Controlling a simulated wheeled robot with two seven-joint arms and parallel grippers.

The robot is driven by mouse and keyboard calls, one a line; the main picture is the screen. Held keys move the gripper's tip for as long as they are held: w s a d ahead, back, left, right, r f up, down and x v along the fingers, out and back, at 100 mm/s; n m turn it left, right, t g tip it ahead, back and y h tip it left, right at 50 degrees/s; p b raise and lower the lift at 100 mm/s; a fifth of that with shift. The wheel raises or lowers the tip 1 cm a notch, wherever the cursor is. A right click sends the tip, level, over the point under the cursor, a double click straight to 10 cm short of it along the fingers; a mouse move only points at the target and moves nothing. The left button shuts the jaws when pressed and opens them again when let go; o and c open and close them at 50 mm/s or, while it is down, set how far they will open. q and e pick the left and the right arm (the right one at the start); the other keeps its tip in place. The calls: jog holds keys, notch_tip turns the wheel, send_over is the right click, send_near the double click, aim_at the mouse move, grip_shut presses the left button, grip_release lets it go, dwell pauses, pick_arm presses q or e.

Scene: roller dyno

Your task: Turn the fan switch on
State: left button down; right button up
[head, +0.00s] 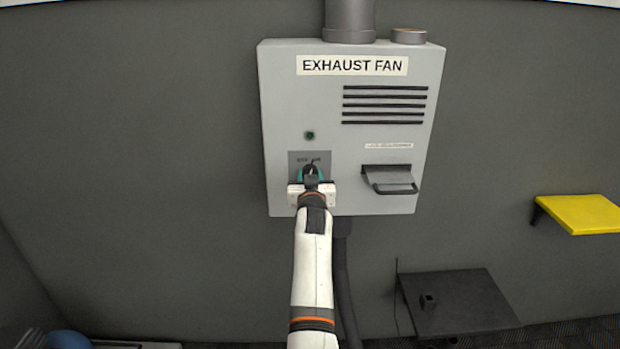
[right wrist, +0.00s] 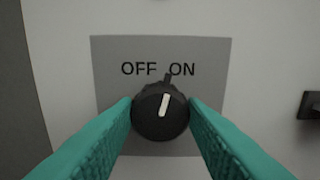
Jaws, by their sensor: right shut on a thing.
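The fan switch is a round black knob (right wrist: 160,122) with a white pointer line, on a grey plate (right wrist: 107,62) marked OFF and ON. In the right wrist view its pointer tilts slightly right of upright, between the two words and a little toward ON. My right gripper (right wrist: 161,115) has a teal finger against each side of the knob and is shut on it. In the head view my right gripper (head: 311,182) covers much of the knob on the exhaust fan box (head: 350,150). My left gripper is in neither view.
A dark round indicator (head: 309,135) sits above the switch plate. A dark handle (head: 392,187) sticks out from the box to the right. A yellow shelf (head: 580,214) and a dark small table (head: 458,302) stand farther right. The wall left of the box is clear.

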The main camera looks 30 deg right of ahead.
jog(key=shift+m, duration=1.7)
jog(key=o, duration=1)
jog(key=shift+w+d+f, duration=0.1)
jog(key=shift+w+f, duration=0.05)
jog(key=shift+w, duration=0.05)
jog(key=shift+s, duration=0.15)
